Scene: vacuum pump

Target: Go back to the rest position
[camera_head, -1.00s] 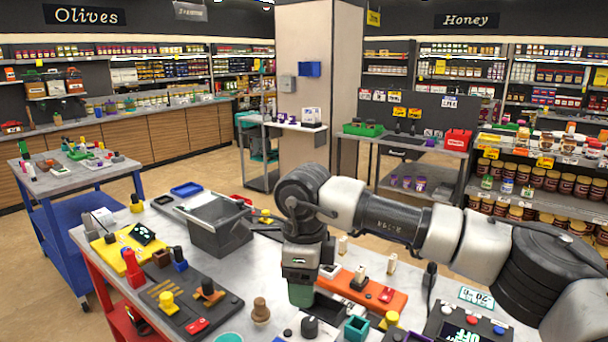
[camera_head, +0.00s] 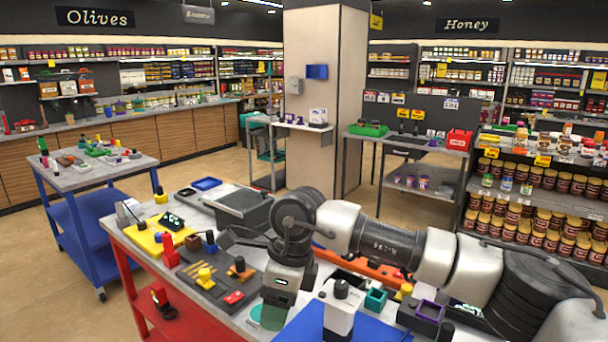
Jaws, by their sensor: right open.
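My right arm comes in from the right over the near worktable (camera_head: 118,238). Its gripper (camera_head: 268,312) points down over the table's front part, close to a teal round piece. The fingertips are hard to make out against that piece. I see nothing held in the jaws. My left gripper is not in view. A white block-shaped device with a dark round knob (camera_head: 340,308) stands upright on a blue mat (camera_head: 384,330), right of the gripper.
A grey bin (camera_head: 240,212), a yellow tray (camera_head: 158,238) and a dark board with coloured knobs (camera_head: 208,284) lie on the worktable. An orange board (camera_head: 375,272) is partly behind my arm. A blue cart (camera_head: 85,215) stands left. Open floor lies behind.

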